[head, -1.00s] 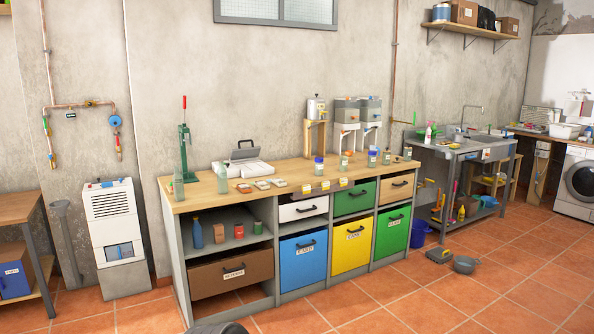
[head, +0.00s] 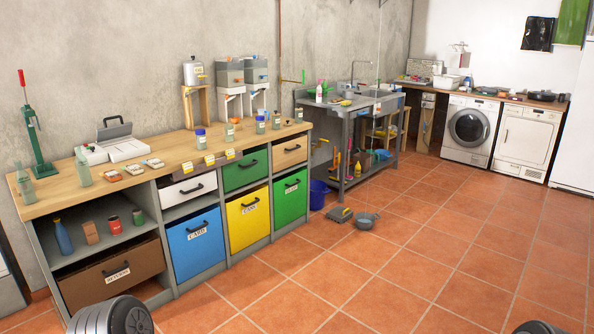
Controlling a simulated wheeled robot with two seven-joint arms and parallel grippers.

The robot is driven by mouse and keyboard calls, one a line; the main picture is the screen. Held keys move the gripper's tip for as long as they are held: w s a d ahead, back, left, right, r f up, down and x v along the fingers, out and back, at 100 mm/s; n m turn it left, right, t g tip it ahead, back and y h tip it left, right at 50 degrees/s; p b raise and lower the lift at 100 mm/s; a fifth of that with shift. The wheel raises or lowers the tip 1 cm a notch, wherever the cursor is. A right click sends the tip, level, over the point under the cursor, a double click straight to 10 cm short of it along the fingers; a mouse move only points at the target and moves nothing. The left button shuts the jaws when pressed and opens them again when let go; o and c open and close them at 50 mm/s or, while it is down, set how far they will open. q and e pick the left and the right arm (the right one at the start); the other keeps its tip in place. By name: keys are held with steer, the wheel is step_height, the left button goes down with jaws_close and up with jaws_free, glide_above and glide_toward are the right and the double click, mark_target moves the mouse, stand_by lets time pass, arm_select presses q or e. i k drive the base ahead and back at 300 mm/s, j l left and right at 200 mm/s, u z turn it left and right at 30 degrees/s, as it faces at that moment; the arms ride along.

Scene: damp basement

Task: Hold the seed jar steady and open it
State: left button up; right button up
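Several small jars stand on the wooden top of the long workbench (head: 160,168) in the head view. A jar with a blue lid (head: 201,142) is nearest, by the front edge above the drawers. A second jar (head: 229,134) and a third blue-lidded jar (head: 260,126) stand farther right, with more at the right end. Their labels are too small to read, so I cannot tell which is the seed jar. All stand upright and nothing holds them. Neither of my grippers shows; only dark rounded parts of mine show at the bottom edge.
A green bottle press (head: 34,140) and a white case (head: 115,146) stand on the bench's left. Dispensers (head: 230,76) stand at the back. A grey basin (head: 367,220) and a dark flat item (head: 340,214) lie on the floor. The tiled floor in front is free.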

mark_target(202, 140)
steer(key=i, duration=4.05)
steer(key=u, duration=0.55)
